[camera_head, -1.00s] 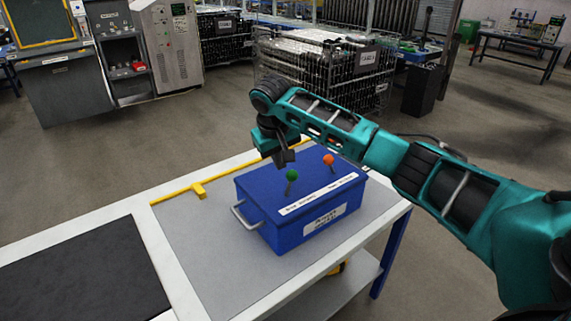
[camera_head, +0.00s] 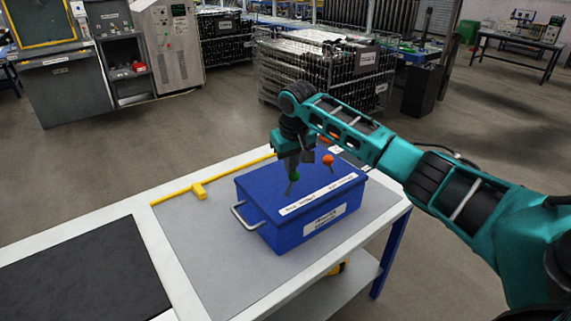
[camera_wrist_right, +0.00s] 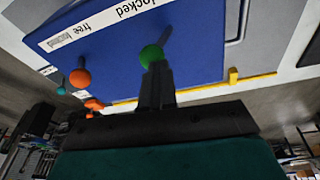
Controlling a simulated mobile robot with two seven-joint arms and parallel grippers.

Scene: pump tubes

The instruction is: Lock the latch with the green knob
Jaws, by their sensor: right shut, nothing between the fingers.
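The blue box (camera_head: 285,238) stands on the grey mat of a table. Two levers rise from its lid. The one with the green knob (camera_head: 294,178) is on the left, and the one with the orange knob (camera_head: 328,160) is on the right. My right gripper (camera_head: 293,170) points down just behind and above the green knob, shut and empty. In the right wrist view, my shut fingers (camera_wrist_right: 156,92) end right at the green knob (camera_wrist_right: 151,55), covering part of its edge; I cannot tell whether they touch. My left gripper is out of view.
A white label strip (camera_wrist_right: 105,22) on the lid reads "locked" and "free". A metal handle (camera_head: 243,217) sticks out from the box's left end. A yellow bar (camera_head: 198,191) lies along the table's back edge. The mat left of the box is clear.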

